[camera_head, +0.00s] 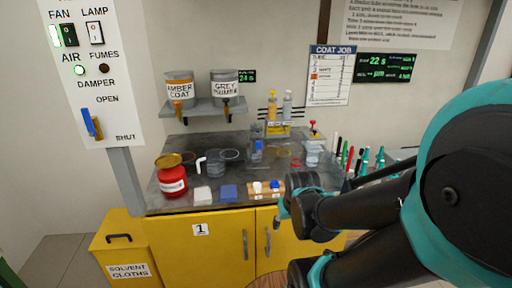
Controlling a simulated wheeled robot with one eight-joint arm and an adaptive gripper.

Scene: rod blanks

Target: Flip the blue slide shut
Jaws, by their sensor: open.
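The blue slide (88,122) is on the white control panel (119,117) at the upper left, under the word DAMPER. It is a small upright blue piece with a yellow-orange part beside it. OPEN is printed above right of it and SHUT below right. Its exact setting is too small to tell. My gripper (281,215) is at the end of my dark and teal arm, in front of the yellow cabinet at lower centre. It is open, well to the right of the panel and apart from it. My arm hides part of the gripper.
A grey post (127,178) carries the panel. The crowded bench (180,202) has a red jar (172,180) at its left front. A yellow solvent-cloths bin (125,248) stands below the panel. Fan (63,35) and lamp (95,33) switches sit above the slide.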

